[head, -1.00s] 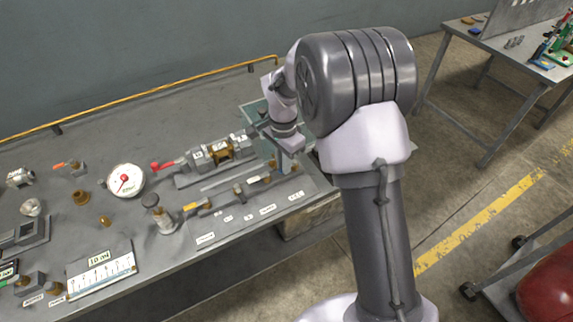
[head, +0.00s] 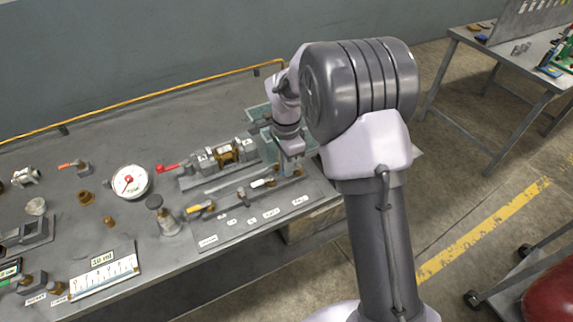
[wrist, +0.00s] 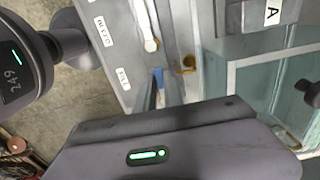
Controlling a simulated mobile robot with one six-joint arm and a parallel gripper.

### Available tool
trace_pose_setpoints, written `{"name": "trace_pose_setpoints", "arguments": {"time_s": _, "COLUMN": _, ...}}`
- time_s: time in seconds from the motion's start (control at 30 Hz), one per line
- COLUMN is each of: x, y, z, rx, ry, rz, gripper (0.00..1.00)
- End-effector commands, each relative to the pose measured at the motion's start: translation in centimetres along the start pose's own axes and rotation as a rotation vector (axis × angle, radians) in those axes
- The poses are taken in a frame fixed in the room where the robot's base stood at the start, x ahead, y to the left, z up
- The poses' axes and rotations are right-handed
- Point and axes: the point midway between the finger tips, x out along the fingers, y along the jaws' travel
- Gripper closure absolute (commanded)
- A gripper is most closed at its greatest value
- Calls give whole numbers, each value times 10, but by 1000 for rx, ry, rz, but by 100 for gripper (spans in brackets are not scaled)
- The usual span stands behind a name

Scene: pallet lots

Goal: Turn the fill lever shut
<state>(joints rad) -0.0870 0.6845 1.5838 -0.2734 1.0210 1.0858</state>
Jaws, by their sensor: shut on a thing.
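My gripper (head: 291,158) is low over the right end of the bench, at the end of the valve row, where my arm hides much of it. In the wrist view my gripper (wrist: 158,98) is shut on a small blue lever (wrist: 158,74), of which only the tip shows. The rest of the lever and the fingertips are mostly hidden by the gripper body. A label beside the lever is too small to read surely. A white-handled lever (wrist: 149,32) lies farther along the same row, and it also shows in the head view (head: 263,183).
A clear-walled tank (wrist: 232,95) stands close beside my gripper. A yellow lever (head: 200,208), a red lever (head: 168,168) and a dial gauge (head: 131,182) lie to the left. A yellow rail (head: 150,98) runs along the back edge.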

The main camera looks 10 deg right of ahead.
Motion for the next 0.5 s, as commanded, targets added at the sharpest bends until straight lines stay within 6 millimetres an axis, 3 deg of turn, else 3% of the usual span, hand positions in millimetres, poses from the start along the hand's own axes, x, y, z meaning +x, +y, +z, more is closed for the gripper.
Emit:
{"name": "trace_pose_setpoints", "arguments": {"time_s": 0.03, "x": -1, "y": 0, "z": 0, "rx": 1, "ry": 0, "rz": -2, "gripper": 84}}
{"name": "trace_pose_setpoints", "arguments": {"time_s": 0.13, "x": -1, "y": 0, "z": 0, "rx": 1, "ry": 0, "rz": -2, "gripper": 66}}
{"name": "trace_pose_setpoints", "arguments": {"time_s": 0.5, "x": -1, "y": 2, "z": 0, "rx": -63, "ry": 0, "rz": -1, "gripper": 66}}
